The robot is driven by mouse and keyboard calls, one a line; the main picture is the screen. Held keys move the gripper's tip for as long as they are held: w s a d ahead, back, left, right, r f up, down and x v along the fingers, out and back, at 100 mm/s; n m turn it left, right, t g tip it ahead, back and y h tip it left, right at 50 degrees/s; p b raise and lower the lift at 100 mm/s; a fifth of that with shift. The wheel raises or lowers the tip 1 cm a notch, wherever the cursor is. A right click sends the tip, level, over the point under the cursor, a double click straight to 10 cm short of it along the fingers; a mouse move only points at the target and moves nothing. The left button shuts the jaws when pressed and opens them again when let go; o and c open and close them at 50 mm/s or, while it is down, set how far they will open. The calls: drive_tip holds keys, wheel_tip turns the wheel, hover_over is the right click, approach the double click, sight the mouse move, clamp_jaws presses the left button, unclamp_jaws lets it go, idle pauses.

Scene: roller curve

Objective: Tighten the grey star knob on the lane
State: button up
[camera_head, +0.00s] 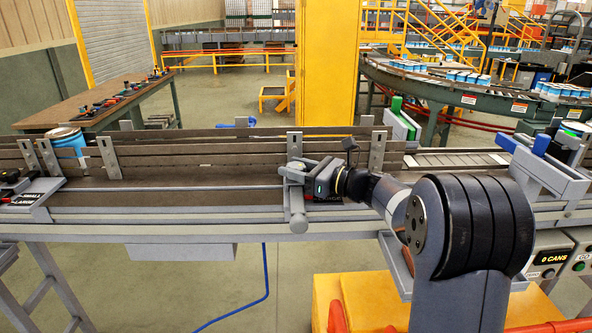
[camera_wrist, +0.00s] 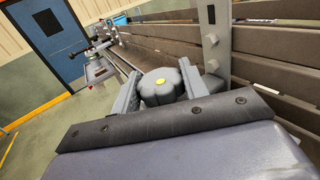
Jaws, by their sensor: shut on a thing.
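In the head view my gripper (camera_head: 298,172) reaches in from the right over the near side of the lane (camera_head: 220,192). The knob is hidden there behind the gripper and wrist. Whether the knob is tight cannot be told from these frames.
Upright grey brackets (camera_head: 109,158) hold the rails along the lane. A blue and white can (camera_head: 67,142) stands at the lane's left. A small grey tray with dark handles (camera_head: 28,198) sits at the left end. A yellow pillar (camera_head: 328,62) stands behind.

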drive_tip(key=m+t+h+b, duration=0.1)
drive_tip(key=b, duration=0.1)
drive_tip(key=m+t+h+b, duration=0.1)
drive_tip(key=t, duration=0.1)
drive_tip(key=shift+a+f+m+h+b, duration=0.1)
drive_tip(key=shift+f+m+h+b, duration=0.05)
drive_tip(key=shift+m+h+b, duration=0.2)
drive_tip(key=shift+r+m+t+h+b, duration=0.25)
drive_tip(key=shift+m+t+h+b, duration=0.5)
drive_tip(key=shift+t+h, duration=0.15)
drive_tip(key=o, duration=1)
drive_tip(key=shift+s+d+f, duration=0.15)
drive_tip(key=shift+s+d, duration=0.2)
drive_tip(key=shift+d, duration=0.05)
drive_tip(key=b+v, duration=0.1)
drive_tip(key=v, duration=0.9)
drive_tip(key=shift+b, duration=0.3)
